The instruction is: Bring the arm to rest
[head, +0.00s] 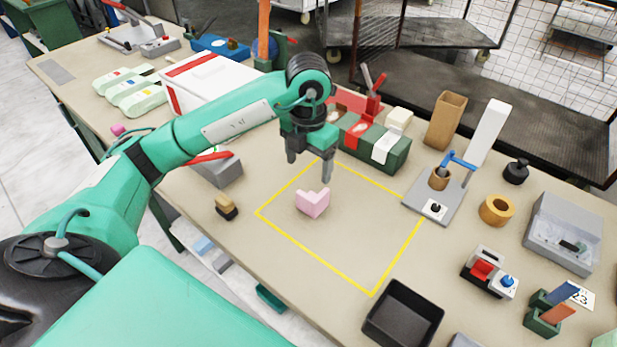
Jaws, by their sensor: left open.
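My left arm (215,125) is green and reaches in from the left over the table (270,260). My left gripper (311,170) points down with its two dark fingers apart and nothing between them. It hangs above the far part of a yellow outlined square (313,262). A pink notched foam block (313,203) lies inside the square, just in front of the gripper and apart from it. My right gripper does not show.
A press with a blue handle (457,160) stands right of the square. A black tray (403,313) sits at its near corner. A green box with compartments (375,140) and a white box with red stripe (205,80) stand behind. A brush (227,208) lies left.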

